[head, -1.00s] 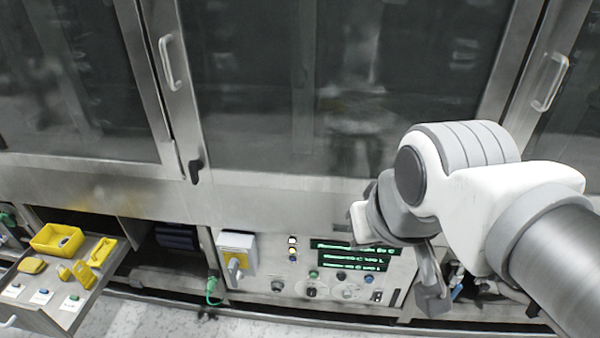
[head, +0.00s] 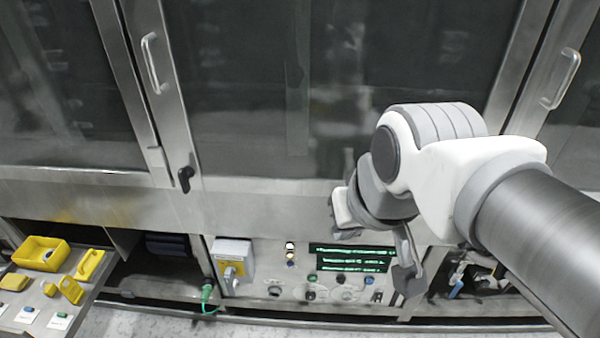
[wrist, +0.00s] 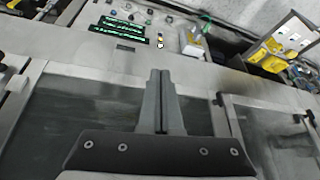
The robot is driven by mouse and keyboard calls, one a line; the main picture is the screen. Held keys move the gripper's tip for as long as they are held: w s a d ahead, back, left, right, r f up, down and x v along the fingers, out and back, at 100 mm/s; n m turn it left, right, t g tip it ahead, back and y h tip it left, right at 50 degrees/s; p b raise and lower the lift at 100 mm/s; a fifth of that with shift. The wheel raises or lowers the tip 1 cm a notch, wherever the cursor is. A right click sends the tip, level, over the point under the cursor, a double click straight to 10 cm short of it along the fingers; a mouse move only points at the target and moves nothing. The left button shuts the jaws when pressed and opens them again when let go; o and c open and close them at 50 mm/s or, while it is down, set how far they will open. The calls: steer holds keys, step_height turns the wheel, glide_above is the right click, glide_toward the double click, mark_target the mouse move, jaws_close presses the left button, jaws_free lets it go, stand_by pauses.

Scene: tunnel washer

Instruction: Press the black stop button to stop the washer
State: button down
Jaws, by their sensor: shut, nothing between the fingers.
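The control panel (head: 262,280) is low on the washer front, below the large glass doors. A small dark round button, which looks like the black stop button (head: 341,279), is in the row under the green-lit display (head: 350,258), right of a green button (head: 312,277). My gripper (head: 408,282) hangs at the right side of the panel, to the right of the dark button. In the wrist view my gripper (wrist: 160,73) has its fingers together and empty. The panel shows beyond the fingertips there, its buttons too small to tell apart.
A grey box with a yellow plate (head: 232,262) sticks out at the panel's left. A green plug and cable (head: 207,293) hang beside it. A tray (head: 85,300) with yellow parts is at far left. Door handles (head: 152,62) project above.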

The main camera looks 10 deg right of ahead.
mark_target(341, 281)
steer(key=w+f+m+g+y+b, duration=0.1)
steer(key=w+f+m+y+b, duration=0.55)
steer(key=f+m, duration=0.85)
steer(key=w+f+m+g+y+b, duration=0.1)
steer(key=w+f+m+y+b, duration=0.3)
steer(key=w+f+m+b, duration=1.05)
steer(key=d+f+m+t+h, duration=0.1)
steer(key=d+f+m, duration=0.3)
steer(key=f, duration=1)
steer(key=s+d+f+m+t+h+b, duration=0.1)
steer(key=d+f+m+t, duration=0.3)
steer(key=f+m, duration=0.7)
steer(key=s+d+f+m+t+h+b, duration=0.1)
steer(key=d+f+m+t+h, duration=0.2)
steer(key=f, duration=1.3)
steer(key=d+m, duration=0.3)
steer(key=m, duration=0.2)
steer(key=shift+s+f, duration=0.15)
steer(key=shift+f, duration=0.25)
steer(key=shift+h, duration=0.25)
steer(key=w+d+b, duration=0.2)
steer(key=w+b, duration=0.1)
steer(key=w, duration=0.5)
steer(key=shift+w+d, duration=0.25)
steer(key=shift+w, duration=0.05)
steer(key=shift+w, duration=0.1)
